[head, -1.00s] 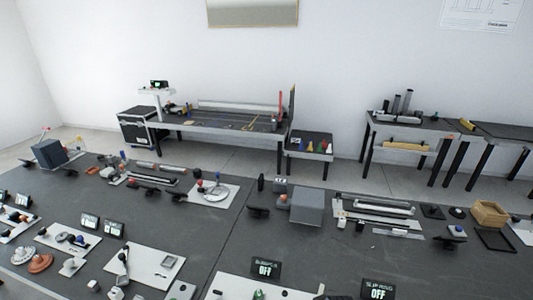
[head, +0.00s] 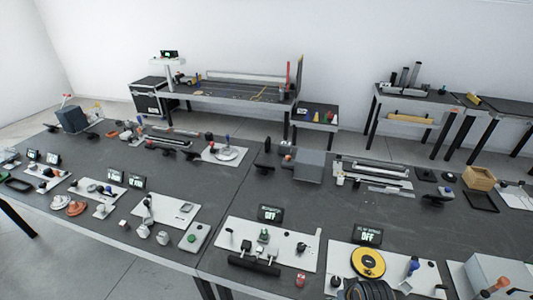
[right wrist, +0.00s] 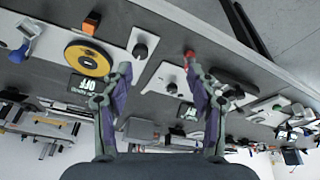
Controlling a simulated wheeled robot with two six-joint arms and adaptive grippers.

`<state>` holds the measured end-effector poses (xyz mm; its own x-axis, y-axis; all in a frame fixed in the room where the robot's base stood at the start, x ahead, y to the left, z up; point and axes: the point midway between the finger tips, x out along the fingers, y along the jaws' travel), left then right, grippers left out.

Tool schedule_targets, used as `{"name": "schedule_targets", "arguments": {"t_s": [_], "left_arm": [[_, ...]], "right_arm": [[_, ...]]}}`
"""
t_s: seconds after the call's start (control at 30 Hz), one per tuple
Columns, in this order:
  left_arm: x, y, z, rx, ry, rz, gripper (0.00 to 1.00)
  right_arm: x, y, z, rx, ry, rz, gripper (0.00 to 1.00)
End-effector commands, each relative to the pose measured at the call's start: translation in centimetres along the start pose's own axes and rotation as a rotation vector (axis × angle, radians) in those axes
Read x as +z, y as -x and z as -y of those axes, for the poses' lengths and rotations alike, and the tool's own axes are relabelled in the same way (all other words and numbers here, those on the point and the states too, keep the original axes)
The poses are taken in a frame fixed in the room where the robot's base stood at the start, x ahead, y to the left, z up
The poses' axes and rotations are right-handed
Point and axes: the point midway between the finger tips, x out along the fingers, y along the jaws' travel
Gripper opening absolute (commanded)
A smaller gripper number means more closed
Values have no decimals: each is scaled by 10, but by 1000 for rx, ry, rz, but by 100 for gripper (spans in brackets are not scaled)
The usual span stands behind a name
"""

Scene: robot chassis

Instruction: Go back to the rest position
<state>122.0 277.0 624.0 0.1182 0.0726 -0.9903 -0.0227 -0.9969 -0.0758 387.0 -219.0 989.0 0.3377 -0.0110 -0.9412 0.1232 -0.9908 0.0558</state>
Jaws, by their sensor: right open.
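My right gripper (right wrist: 158,66) shows in the right wrist view, with two purple and grey fingers spread apart and nothing between them. The work table appears upside down behind it in that view. A white panel (right wrist: 172,82) with a black knob and a red part lies beyond the fingertips. The gripper looks apart from the table items, though its exact height is hard to tell. In the head view I cannot make out either gripper. A dark ribbed shape at the bottom edge is cut off and unclear.
The dark table (head: 225,190) carries several panels and devices. A yellow disc (head: 368,262) sits on a near panel and also shows in the right wrist view (right wrist: 88,58). Two displays read OFF. A grey box (head: 309,166) and a wooden box (head: 478,178) stand further back.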

Motion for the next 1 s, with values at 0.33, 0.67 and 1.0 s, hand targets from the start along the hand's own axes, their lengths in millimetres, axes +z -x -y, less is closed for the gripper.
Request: {"name": "schedule_targets", "arguments": {"t_s": [0.33, 0.67, 1.0], "left_arm": [[25, 1, 0, 0, -2, 37, 51], [15, -15, -1, 0, -1, 20, 51], [17, -43, -2, -1, -1, 16, 51]], "right_arm": [[43, 72, -16, 57, -35, 29, 59], [65, -1, -20, 59, -48, 62, 59], [126, -144, -23, 57, -61, 116, 59]]}}
